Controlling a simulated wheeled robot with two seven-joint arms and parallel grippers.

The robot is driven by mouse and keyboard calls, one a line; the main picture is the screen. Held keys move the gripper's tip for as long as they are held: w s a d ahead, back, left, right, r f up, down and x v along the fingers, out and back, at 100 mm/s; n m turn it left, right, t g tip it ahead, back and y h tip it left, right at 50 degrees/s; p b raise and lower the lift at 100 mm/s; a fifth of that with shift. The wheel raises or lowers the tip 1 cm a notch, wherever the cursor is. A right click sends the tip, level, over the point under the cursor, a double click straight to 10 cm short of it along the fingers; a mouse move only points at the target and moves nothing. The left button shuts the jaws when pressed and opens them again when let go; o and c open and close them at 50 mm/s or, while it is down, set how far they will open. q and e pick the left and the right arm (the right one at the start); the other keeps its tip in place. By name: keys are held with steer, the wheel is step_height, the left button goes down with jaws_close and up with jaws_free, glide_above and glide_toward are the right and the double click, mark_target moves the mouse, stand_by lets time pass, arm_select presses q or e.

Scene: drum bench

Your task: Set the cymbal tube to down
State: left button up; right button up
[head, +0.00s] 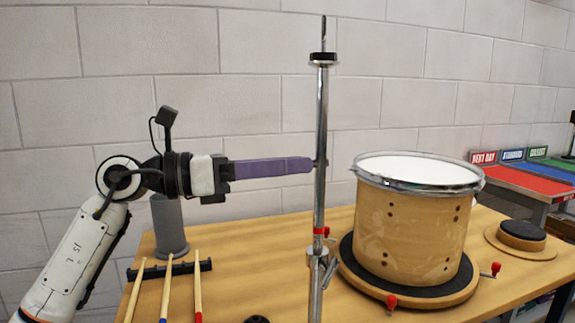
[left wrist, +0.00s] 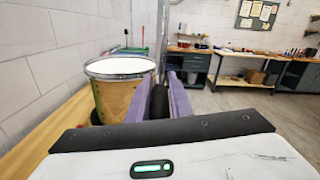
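The cymbal stand's chrome tube (head: 321,130) rises upright at the bench's front middle, with a black collar and thin rod at its top. It also shows as a thin upright in the left wrist view (left wrist: 162,45), in line with the gap between my fingers. My left gripper (head: 312,165) comes in level from the left. Its purple fingertips end at the tube's left side, about halfway up; contact is unclear. In the left wrist view the fingers (left wrist: 163,88) stand apart with a dark gap between them. A red-handled clamp (head: 321,230) sits lower on the stand. My right gripper is not in view.
A wooden drum (head: 410,228) on a round black pad stands just right of the tube. Several drumsticks (head: 166,285) lean on a black rack (head: 170,269) at left, near a grey cylinder (head: 168,225). A small round pad (head: 522,231) lies at the far right.

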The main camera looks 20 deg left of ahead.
arm_select(q)
jaws_close()
steer(key=shift+f, duration=0.1)
steer(key=shift+f+b, duration=0.3)
steer(key=shift+f, duration=0.1)
step_height(320, 180, down, 9)
steer(key=b, duration=0.6)
steer(key=shift+f, duration=0.2)
steer(key=o, duration=0.5)
jaws_free()
steer(key=shift+r, duration=0.1)
